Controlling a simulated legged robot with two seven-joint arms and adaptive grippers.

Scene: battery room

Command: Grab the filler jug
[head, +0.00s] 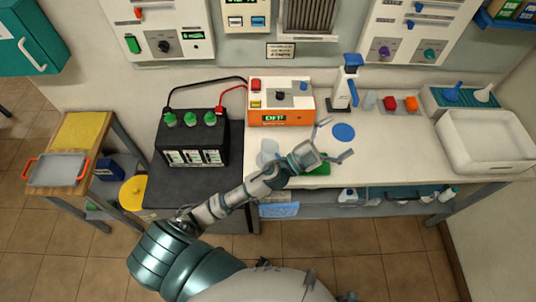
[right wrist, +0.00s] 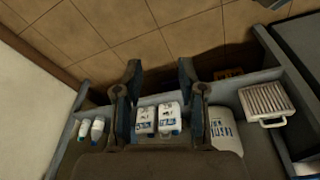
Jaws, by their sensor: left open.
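The upright white vessel with a blue top and blue handle, which looks like the filler jug (head: 342,92), stands at the back of the white worktop, right of the orange device. My left gripper (head: 336,141) is open and empty. Its fingers spread over the worktop, nearer the front than the jug and apart from it, around the near side of a flat blue disc (head: 343,131). A green thing (head: 319,169) is partly hidden under this gripper. My right gripper (right wrist: 158,75) shows in the right wrist view with fingers apart and nothing between them. The jug is not in that view.
The orange device (head: 281,118) and a clear cup (head: 268,149) are left of the jug; a black battery (head: 192,140) is further left. Small red and orange items (head: 400,103) and a white tray (head: 487,141) are right. White bottles (right wrist: 157,119) sit on a lower shelf.

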